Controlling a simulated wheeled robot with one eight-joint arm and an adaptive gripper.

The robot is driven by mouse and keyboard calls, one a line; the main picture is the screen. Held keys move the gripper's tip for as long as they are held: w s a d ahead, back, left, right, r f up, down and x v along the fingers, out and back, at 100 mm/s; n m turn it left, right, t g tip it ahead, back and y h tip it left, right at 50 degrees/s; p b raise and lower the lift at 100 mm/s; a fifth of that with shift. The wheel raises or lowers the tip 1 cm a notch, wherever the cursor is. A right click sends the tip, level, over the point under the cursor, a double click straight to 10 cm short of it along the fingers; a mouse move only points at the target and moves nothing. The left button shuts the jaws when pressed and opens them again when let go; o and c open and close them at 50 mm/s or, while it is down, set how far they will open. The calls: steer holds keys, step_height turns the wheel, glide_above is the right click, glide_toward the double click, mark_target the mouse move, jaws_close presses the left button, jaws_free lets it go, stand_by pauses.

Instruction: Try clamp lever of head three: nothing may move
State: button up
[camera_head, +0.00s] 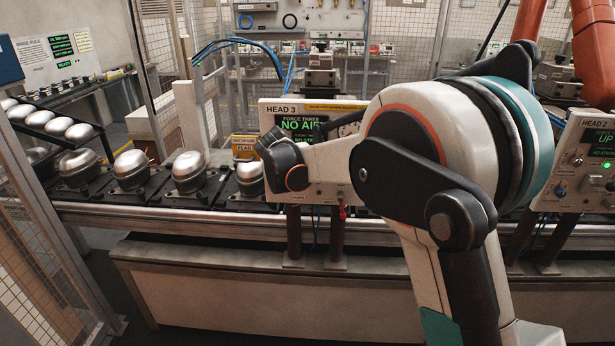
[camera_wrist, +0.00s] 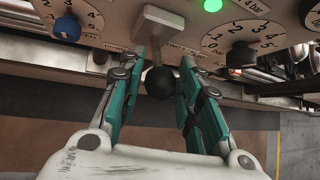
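In the wrist view, my gripper (camera_wrist: 163,78) is open, its two teal-padded fingers on either side of a black ball knob (camera_wrist: 160,84). The knob hangs below a pale block (camera_wrist: 158,24) on the panel front. I see no clear grip on it; contact with either finger is hard to tell.
The wrist view shows a blue knob (camera_wrist: 66,28), a lit green lamp (camera_wrist: 212,5) and a dial (camera_wrist: 240,54) close by. In the head view, metal domes (camera_head: 188,172) stand on a conveyor at left. The head two panel (camera_head: 585,160) and an orange arm (camera_head: 592,50) are at right.

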steer(key=shift+o, duration=0.2)
steer(key=v, duration=1.2)
